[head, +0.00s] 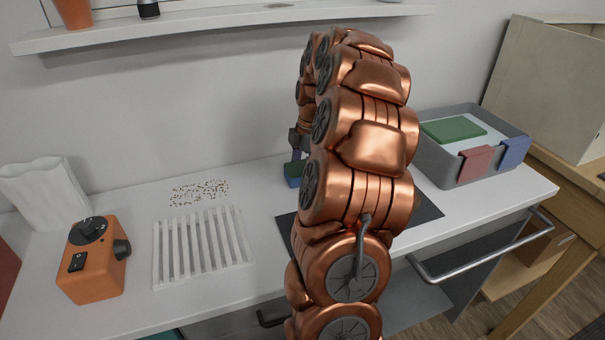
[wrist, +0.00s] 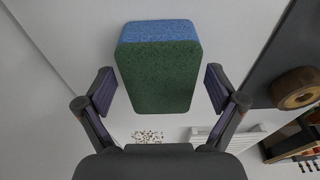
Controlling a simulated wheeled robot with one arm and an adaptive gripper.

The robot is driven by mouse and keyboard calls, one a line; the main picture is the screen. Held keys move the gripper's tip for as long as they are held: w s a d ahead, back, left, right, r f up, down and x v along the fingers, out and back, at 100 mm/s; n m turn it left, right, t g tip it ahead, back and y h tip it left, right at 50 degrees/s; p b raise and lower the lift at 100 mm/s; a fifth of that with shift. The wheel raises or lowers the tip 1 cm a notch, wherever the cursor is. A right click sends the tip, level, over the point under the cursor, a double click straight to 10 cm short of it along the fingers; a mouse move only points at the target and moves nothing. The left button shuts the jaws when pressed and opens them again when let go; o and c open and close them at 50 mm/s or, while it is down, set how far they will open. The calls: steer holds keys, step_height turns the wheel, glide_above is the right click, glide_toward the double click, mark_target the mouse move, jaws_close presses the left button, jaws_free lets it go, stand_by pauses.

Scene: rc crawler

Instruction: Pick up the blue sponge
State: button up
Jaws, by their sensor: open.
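The blue sponge (wrist: 158,30) is large in the wrist view, a block with a blue layer and a dark green layer. It lies between and just beyond the two fingers of my gripper (wrist: 160,88), with a visible gap on each side. My gripper is open and not closed on it. In the head view a small part of the sponge (head: 294,170) shows low at the left of my copper arm, on the white counter (head: 130,210). My arm hides most of the gripper there.
A grey bin (head: 455,178) with a green block and red and blue cloths stands right. A white slatted rack (head: 200,248), scattered crumbs (head: 199,192), an orange device (head: 93,262) and a white vase (head: 45,193) are left. A dark mat (head: 428,208) lies under my arm.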

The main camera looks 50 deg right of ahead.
mark_target(301, 166)
steer(key=shift+c, duration=0.2)
steer(key=c, duration=0.8)
steer(key=shift+r+p, duration=0.25)
steer(key=shift+p, duration=0.05)
steer(key=shift+r+b, duration=0.35)
steer(key=shift+r, duration=1.25)
steer(key=shift+s+r, duration=0.1)
steer(key=shift+s, duration=0.1)
steer(key=s+a, duration=0.1)
steer(key=s, duration=0.4)
steer(key=s+a+r+b, duration=0.1)
steer(key=s, duration=0.4)
steer(key=s+b, duration=0.1)
steer(key=s, duration=0.4)
steer(key=shift+s+a+r, duration=0.2)
steer(key=shift+a+r, duration=0.05)
steer(key=shift+a, duration=0.15)
